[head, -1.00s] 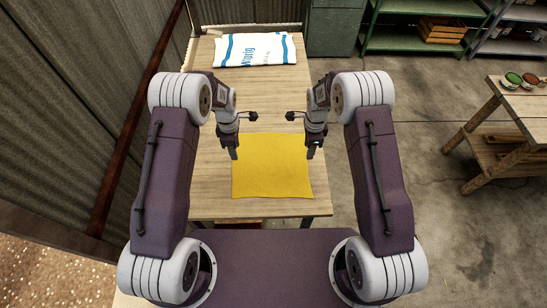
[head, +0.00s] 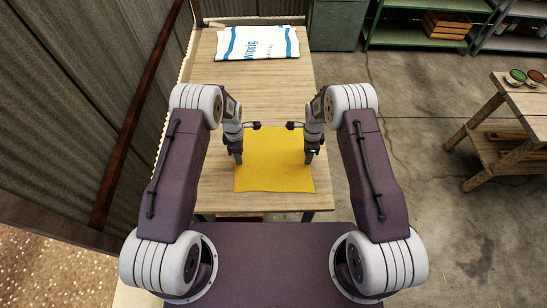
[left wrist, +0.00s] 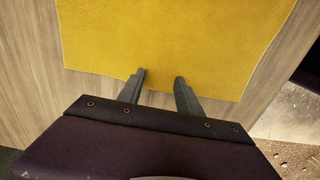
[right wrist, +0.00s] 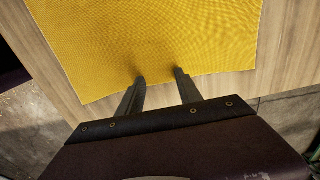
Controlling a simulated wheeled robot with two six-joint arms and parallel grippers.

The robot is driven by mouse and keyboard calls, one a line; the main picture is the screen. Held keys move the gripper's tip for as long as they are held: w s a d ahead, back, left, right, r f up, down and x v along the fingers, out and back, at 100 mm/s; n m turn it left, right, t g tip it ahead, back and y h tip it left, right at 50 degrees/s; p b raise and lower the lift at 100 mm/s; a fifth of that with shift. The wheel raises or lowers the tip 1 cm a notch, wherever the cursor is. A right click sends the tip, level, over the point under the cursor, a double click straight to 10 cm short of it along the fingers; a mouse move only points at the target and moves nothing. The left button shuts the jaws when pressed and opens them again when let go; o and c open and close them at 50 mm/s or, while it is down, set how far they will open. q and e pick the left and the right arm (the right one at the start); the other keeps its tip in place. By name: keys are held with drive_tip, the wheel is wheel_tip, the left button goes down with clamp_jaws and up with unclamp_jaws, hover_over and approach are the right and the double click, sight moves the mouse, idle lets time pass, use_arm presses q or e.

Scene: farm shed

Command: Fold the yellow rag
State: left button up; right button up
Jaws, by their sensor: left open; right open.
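The yellow rag (head: 275,165) lies flat and spread out on the wooden table near its front edge. My left gripper (head: 238,158) is at the rag's left edge, pointing down, open and empty. In the left wrist view the rag (left wrist: 170,40) lies beyond the open fingers (left wrist: 160,76), whose tips reach its edge. My right gripper (head: 309,157) is at the rag's right edge, open. In the right wrist view the rag (right wrist: 150,45) reaches the open fingertips (right wrist: 158,76), with faint shading on it there. I cannot tell whether the tips touch the cloth.
A side table (head: 520,105) with small bowls stands at the right. Green shelves (head: 415,35) stand behind.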

use_arm(q)
drive_tip(key=shift+f, duration=0.3)
use_arm(e)
drive_tip(key=shift+f, duration=0.3)
use_arm(q)
drive_tip(key=shift+r, duration=0.15)
drive_tip(key=shift+c, duration=1)
use_arm(e)
drive_tip(key=shift+r, duration=0.15)
drive_tip(key=shift+c, duration=1)
use_arm(q)
clamp_jaws()
use_arm(e)
clamp_jaws()
